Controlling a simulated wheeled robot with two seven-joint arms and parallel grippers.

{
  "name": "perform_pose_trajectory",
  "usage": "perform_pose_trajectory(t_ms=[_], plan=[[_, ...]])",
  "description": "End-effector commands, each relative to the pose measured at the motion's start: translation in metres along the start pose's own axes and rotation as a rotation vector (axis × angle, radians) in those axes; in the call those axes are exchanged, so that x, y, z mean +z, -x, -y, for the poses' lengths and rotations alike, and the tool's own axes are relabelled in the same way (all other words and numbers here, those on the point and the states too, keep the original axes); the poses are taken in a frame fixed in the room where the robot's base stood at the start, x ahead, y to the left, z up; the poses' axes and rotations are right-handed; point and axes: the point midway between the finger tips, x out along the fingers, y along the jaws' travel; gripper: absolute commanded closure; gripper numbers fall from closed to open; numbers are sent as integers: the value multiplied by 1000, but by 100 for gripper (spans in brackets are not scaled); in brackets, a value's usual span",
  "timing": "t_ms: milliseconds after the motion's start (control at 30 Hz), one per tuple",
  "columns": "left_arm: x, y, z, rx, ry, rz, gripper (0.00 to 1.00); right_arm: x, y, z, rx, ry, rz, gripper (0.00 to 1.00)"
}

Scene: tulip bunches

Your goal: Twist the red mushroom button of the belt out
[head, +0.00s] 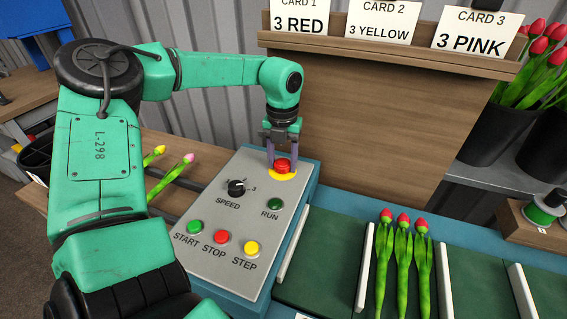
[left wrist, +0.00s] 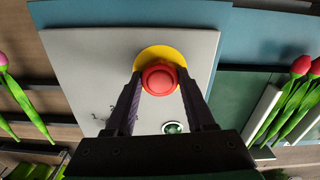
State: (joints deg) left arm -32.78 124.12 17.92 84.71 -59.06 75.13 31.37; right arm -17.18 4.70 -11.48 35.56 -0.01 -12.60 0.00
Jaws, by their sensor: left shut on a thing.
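The red mushroom button (head: 282,165) sits on a yellow disc (head: 283,176) at the far end of the grey control panel (head: 205,228). My left gripper (head: 283,158) reaches down over the button with a finger on each side of it, shut on it. In the left wrist view the red button (left wrist: 159,78) shows between the two fingertips (left wrist: 159,84), with the yellow disc (left wrist: 154,53) around it. Whether the button is pressed in or out, I cannot tell. My right gripper is in neither view.
The panel carries a speed knob (head: 237,188), a RUN lamp (head: 274,204) and green, red and yellow buttons. The belt (head: 327,257) lies to the right, with three red tulips (head: 403,260) between white dividers. A wooden card board (head: 370,120) stands behind.

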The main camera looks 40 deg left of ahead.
Motion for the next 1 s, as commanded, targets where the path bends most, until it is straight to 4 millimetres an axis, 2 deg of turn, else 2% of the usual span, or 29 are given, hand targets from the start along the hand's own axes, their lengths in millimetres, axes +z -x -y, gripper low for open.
perform_pose_trajectory(t_ms=[200,400,600,767,800,833,1000], plan=[[0,0,0,0,-234,0,77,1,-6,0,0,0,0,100],[0,0,0,0,-246,-1,77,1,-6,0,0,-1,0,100],[0,-1,0,0,-474,-1,77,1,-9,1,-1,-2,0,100],[0,0,0,0,-483,-2,77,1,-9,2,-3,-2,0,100],[0,0,0,0,-482,-2,30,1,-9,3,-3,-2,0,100],[0,0,0,0,-482,-2,22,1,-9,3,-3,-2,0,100],[0,0,0,0,-481,-1,22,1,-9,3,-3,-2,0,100]])
